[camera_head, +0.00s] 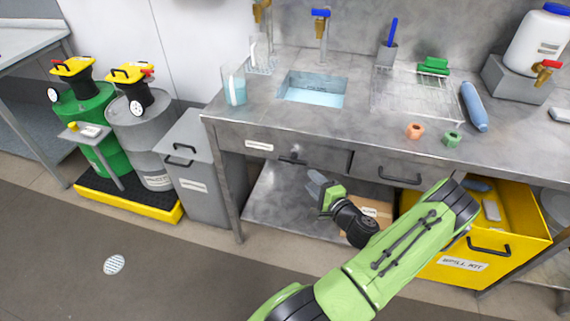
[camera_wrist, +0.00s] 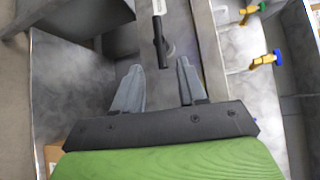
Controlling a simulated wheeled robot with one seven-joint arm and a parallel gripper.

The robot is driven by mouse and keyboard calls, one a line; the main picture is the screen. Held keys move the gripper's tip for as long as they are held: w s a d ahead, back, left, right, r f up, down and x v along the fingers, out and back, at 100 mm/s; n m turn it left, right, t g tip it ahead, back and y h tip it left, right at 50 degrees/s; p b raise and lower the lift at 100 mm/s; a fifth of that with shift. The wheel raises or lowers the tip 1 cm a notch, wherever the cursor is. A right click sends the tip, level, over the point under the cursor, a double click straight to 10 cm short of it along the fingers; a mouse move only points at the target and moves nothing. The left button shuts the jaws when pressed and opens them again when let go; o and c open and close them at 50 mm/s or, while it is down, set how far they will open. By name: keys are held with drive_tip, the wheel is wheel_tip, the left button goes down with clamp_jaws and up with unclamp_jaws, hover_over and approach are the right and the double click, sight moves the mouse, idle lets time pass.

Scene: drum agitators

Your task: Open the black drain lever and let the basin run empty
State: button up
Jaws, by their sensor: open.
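The basin (camera_head: 312,90) is sunk in the steel counter and holds pale blue water. The black drain lever (camera_head: 293,160) is small on the counter's front, below the basin. My gripper (camera_head: 315,183) is in front of the counter, below and right of the lever. In the wrist view my gripper (camera_wrist: 160,66) is open, with nothing between its two grey fingers. No contact with the lever shows.
A drawer handle (camera_head: 400,179) sticks out right of the lever. A cardboard box (camera_head: 372,216) sits on the lower shelf. A blue-topped tap (camera_head: 320,35) rises behind the basin.

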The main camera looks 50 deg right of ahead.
sight(294, 162)
drive_tip(key=b+x, duration=0.1)
drive_tip(key=x, duration=1.2)
drive_tip(key=shift+s, duration=0.1)
clamp_jaws()
